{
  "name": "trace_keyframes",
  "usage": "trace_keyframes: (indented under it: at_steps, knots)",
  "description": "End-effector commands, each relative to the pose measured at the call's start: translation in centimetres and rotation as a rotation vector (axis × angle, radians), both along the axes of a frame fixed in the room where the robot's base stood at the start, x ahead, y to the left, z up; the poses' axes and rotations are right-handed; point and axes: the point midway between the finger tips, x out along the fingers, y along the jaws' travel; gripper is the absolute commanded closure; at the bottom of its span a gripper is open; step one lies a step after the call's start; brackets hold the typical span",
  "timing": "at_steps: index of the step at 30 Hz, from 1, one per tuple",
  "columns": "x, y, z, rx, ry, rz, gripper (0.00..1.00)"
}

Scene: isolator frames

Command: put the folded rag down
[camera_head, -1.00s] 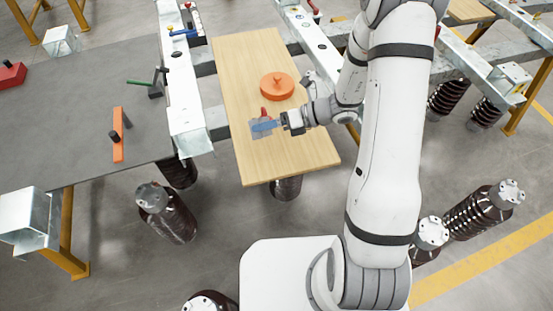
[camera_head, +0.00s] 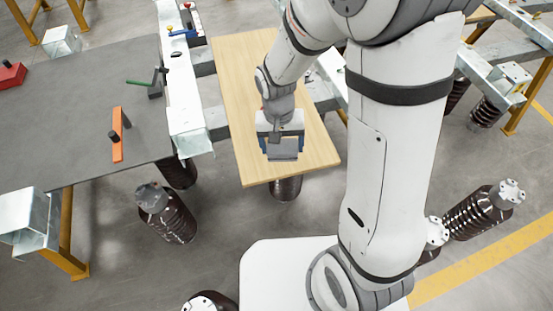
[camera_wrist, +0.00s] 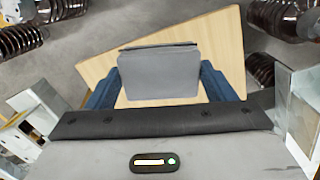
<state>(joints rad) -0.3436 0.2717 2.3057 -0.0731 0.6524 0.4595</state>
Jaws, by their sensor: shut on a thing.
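The folded rag (camera_head: 283,154) is a flat grey block at the end of my gripper (camera_head: 283,146) in the head view. In the wrist view the rag (camera_wrist: 160,72) sits between the blue fingers of my gripper (camera_wrist: 160,84), which is shut on it. The rag is over the near half of the pale wooden board (camera_head: 238,95). The board also shows behind it in the wrist view (camera_wrist: 226,40). I cannot tell whether the rag touches the board.
Bare wood lies left and right of the rag. A steel beam (camera_head: 180,100) runs along the board's left side. Left of it, a dark grey table (camera_head: 60,120) holds an orange bar (camera_head: 118,145) and a green-handled tool (camera_head: 150,83). Brown ribbed insulators (camera_head: 168,215) stand below.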

Motion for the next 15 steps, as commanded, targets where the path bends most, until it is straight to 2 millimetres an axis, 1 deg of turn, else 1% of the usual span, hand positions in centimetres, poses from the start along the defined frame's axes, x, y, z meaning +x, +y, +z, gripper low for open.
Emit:
trace_keyframes:
  at_steps: [1,3,6,10,15]
  knots:
    - [0.7,-0.2,0.5,0.018,-0.019,0.062,0.42]
    - [1.4,-0.2,1.0,0.039,-0.037,0.144,0.42]
    - [2.1,-0.2,1.6,0.062,-0.051,0.228,0.42]
    - [2.6,0.0,2.1,0.078,-0.057,0.284,0.42]
    - [2.7,0.0,2.2,0.081,-0.057,0.298,0.42]
